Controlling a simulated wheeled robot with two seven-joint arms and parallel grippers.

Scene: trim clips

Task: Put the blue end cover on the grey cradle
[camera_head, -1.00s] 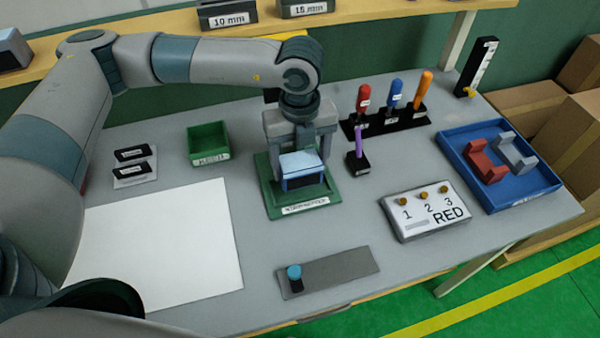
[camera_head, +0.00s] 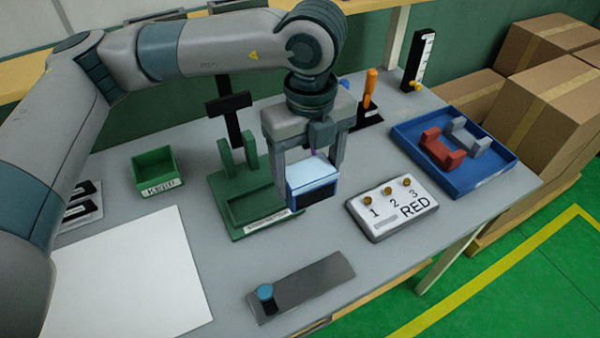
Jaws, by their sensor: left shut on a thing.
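The blue end cover (camera_head: 312,172), a light-blue block with a dark front face, is between the fingers of my left gripper (camera_head: 309,168). The gripper is shut on it and holds it in the air, to the right of the green fixture. The grey cradle (camera_head: 481,142) is a U-shaped block in the blue tray (camera_head: 490,178) at the right of the table, well to the right of the gripper. A similar red cradle (camera_head: 440,151) sits beside it in the tray. My right gripper is not in view.
The green fixture (camera_head: 235,222) with uprights stands left of the gripper. The white panel marked RED (camera_head: 391,210) with several knobs lies between gripper and tray. A partly hidden tool rack (camera_head: 368,116) stands behind.

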